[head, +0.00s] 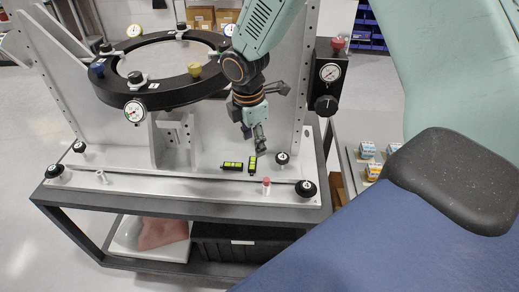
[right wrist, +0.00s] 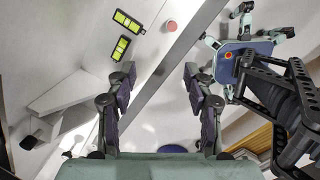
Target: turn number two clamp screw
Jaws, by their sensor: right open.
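The mirror fixture has a black ring (head: 165,95) on a pale base plate (head: 130,182). Several small clamps with black knobs sit on the ring, one at the front left (head: 135,77) and one at the back (head: 181,27). Their white labels are too small to read, so I cannot tell which clamp is number two. My right gripper (head: 257,142) points down beside the ring's right side, above the plate near two yellow-green spirit levels (head: 232,165). In the right wrist view the right gripper (right wrist: 160,78) has its fingers wide apart with nothing between them. My left gripper is not in view.
A dial gauge (head: 330,72) is on the right post. Black numbered feet (head: 306,188) mark the plate corners. A red-capped pin (head: 266,184) stands near the front edge; it also shows in the wrist view (right wrist: 171,25).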

